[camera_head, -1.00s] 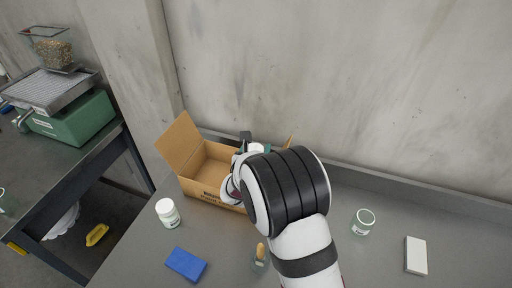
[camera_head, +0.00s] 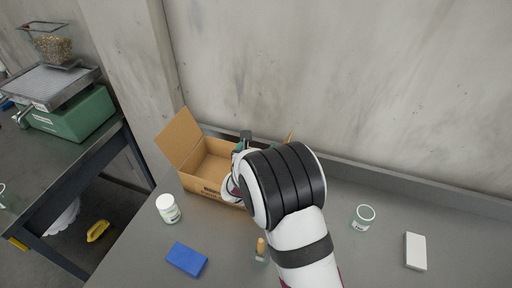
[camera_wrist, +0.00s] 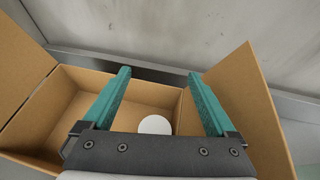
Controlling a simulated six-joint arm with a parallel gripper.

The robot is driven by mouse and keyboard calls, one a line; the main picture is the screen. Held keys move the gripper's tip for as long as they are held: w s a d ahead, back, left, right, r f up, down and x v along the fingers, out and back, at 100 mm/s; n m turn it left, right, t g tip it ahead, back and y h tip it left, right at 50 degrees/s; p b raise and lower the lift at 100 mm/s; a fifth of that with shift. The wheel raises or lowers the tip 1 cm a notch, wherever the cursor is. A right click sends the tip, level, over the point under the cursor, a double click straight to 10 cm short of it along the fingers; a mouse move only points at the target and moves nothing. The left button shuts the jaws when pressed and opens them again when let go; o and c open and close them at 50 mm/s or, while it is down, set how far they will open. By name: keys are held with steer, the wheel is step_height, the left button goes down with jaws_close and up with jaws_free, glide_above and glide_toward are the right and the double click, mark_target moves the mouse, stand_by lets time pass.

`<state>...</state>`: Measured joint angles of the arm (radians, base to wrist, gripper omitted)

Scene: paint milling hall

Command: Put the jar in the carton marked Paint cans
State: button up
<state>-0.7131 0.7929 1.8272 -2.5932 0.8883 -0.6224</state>
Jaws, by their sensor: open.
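The open cardboard carton (camera_head: 202,187) stands on the table by the wall; the print on its front is partly hidden by my arm and too small to read. My gripper (camera_wrist: 158,78) is over the carton, its teal fingers open and apart. In the wrist view a round white top (camera_wrist: 155,124), which looks like a jar lid, shows inside the carton (camera_wrist: 48,112), below and between the fingers and touching neither. The body under it is hidden. In the head view my gripper (camera_head: 243,145) is partly hidden by my arm.
A white-lidded jar (camera_head: 168,209) stands in front of the carton. A blue block (camera_head: 187,259), a brush-like item (camera_head: 261,248), an open glass jar (camera_head: 363,217) and a white block (camera_head: 415,251) are on the table. The carton's raised flaps (camera_wrist: 245,108) flank my gripper.

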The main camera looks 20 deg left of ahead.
steer(key=r+v, duration=0.1)
steer(key=v, duration=1.2)
steer(key=d+m, duration=0.1)
steer(key=d, duration=0.1)
steer(key=w+d+r+m+h, duration=0.1)
steer(key=w+d+m+h, duration=0.1)
steer(key=d, duration=0.1)
steer(key=shift+w+d+r+m, duration=0.1)
steer(key=shift+d+r+m, duration=0.15)
steer(key=shift+d+m, duration=0.05)
steer(key=s+d+r+m+g+h, duration=0.2)
steer(key=s+d+m+h, duration=0.15)
steer(key=d+m, duration=0.6)
steer(key=s+d+r+m+g+h, duration=0.15)
steer(key=d+m+g+h, duration=0.35)
steer(key=d, duration=0.7)
steer(key=s+d+f+m+g, duration=0.1)
steer(key=s+d+m+g, duration=0.2)
steer(key=s+d+m, duration=0.45)
steer(key=s+a+f+m+g+y, duration=0.2)
steer(key=s+m+g+y, duration=0.15)
steer(key=s+m, duration=0.6)
steer(key=s+a+m+y, duration=0.6)
steer(key=a+m, duration=0.2)
steer(key=shift+s+a+y, duration=0.2)
steer(key=shift+y, duration=0.2)
